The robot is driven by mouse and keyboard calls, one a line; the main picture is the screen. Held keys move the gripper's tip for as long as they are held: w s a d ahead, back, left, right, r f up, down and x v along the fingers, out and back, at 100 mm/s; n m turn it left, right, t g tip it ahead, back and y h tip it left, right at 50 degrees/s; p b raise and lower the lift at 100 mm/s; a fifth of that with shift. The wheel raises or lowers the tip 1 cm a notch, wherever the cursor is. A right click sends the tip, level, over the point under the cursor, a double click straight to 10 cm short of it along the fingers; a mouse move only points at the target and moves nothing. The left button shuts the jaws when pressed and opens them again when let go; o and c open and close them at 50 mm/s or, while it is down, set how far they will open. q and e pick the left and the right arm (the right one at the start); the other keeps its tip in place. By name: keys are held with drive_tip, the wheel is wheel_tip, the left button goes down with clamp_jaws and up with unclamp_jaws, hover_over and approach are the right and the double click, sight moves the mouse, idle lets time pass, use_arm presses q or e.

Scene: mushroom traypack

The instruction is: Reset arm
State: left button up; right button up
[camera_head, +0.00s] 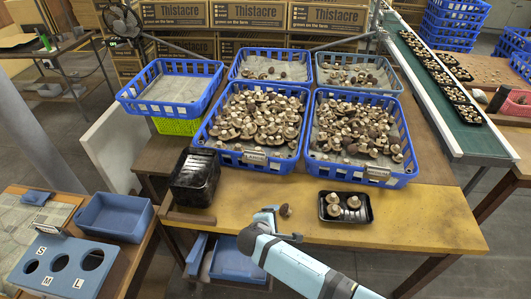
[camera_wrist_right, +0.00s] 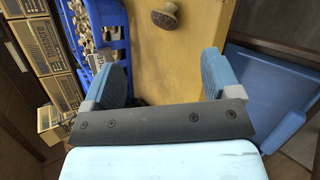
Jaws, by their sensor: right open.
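My right gripper (camera_head: 281,223) is over the front edge of the yellow worktable (camera_head: 430,215). In the right wrist view its two blue fingers (camera_wrist_right: 160,76) stand wide apart with nothing between them. A single brown mushroom (camera_head: 285,210) lies on the table just beyond the fingers; it also shows in the right wrist view (camera_wrist_right: 166,16), apart from them. My left gripper is not in view.
Two blue crates full of mushrooms (camera_head: 203,138) (camera_head: 408,160) stand behind the gripper. A stack of black trays (camera_head: 190,190) is at the table's left. A blue sizing board (camera_head: 50,280) and blue bin (camera_head: 118,232) are further left. Bare table lies right of the black tray.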

drive_tip(key=s+d+r+m+g+y, duration=0.1)
drive_tip(key=s+d+m+g+y, duration=0.15)
drive_tip(key=s, duration=0.45)
drive_tip(key=s+d+r+m+g+y, duration=0.1)
drive_tip(key=s+d+m+g, duration=0.1)
drive_tip(key=s+m, duration=0.3)
drive_tip(key=s+d+r+m+y, duration=0.1)
drive_tip(key=s+d+r+m, duration=0.2)
drive_tip(key=s+d+r, duration=0.6)
drive_tip(key=s+d+r+m+y, duration=0.2)
drive_tip(key=s+d+r+m, duration=0.2)
drive_tip(key=s+d, duration=0.5)
drive_tip(key=w+a+f+t+y, duration=0.1)
drive_tip(key=w+a+f+t, duration=0.1)
drive_tip(key=f, duration=0.4)
drive_tip(key=w+a+f+n+t+y, duration=0.1)
drive_tip(key=w+a+f+t, duration=0.1)
drive_tip(key=a+f+t, duration=0.2)
drive_tip(key=a+f, duration=0.3)
drive_tip(key=shift+w+f, duration=0.2)
drive_tip(key=shift+t+y, duration=0.25)
